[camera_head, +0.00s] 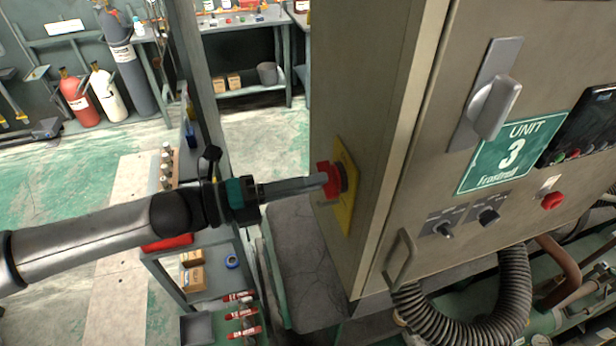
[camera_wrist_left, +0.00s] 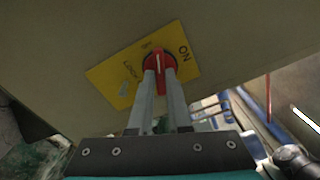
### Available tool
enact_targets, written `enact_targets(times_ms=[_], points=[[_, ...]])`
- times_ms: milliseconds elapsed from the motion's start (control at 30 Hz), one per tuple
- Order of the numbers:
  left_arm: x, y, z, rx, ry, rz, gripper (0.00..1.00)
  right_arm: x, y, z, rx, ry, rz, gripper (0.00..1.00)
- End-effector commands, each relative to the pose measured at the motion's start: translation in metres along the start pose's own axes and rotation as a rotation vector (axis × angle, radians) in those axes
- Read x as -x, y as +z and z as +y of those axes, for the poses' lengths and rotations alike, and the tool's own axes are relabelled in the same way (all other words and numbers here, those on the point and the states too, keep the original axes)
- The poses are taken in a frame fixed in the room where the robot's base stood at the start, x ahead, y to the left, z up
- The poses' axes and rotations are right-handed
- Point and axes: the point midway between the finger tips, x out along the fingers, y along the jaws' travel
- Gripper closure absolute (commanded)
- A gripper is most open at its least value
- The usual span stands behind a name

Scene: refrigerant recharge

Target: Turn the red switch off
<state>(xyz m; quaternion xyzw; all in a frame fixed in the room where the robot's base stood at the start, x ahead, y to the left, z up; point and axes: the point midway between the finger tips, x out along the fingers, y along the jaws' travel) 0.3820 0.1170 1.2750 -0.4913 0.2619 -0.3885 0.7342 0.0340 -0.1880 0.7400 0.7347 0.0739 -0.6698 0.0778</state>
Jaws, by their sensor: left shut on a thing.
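The red switch (camera_head: 333,180) sits on a yellow plate (camera_head: 345,205) on the left side of the beige cabinet. My left gripper (camera_head: 318,184) reaches it from the left. In the left wrist view, the red switch (camera_wrist_left: 158,62) lies between the tips of my left gripper (camera_wrist_left: 160,76), which is shut on its knob. The yellow plate (camera_wrist_left: 122,90) reads "ON" at the right; smaller markings are hard to read. The fingers hide part of the knob and plate. My right gripper is not in view.
The beige cabinet (camera_head: 378,130) fills the right, with a large grey handle (camera_head: 493,108), a green "Unit 3" sign (camera_head: 512,152) and a red button (camera_head: 552,200). A corrugated hose (camera_head: 480,310) hangs below. A shelf cart (camera_head: 205,270) stands under my left arm.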

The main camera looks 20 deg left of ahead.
Motion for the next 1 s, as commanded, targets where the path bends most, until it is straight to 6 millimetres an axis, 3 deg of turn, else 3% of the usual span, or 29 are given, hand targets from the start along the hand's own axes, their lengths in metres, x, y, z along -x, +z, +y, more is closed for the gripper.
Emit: enact_targets(times_ms=[333,667,700,900,1000], points=[[0.000,0.002,0.000,0.023,0.001,-0.002,1.00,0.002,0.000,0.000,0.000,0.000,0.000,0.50],[0.000,0.002,-0.001,0.287,0.002,-0.002,1.00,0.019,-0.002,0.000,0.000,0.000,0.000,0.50],[0.000,0.002,-0.001,0.311,0.001,-0.001,0.83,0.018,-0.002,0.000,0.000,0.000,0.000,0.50],[0.000,0.001,0.000,0.303,0.000,0.000,0.60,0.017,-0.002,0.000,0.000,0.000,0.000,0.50],[0.000,0.000,0.000,0.302,0.000,0.000,0.59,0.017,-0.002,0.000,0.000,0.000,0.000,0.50]])
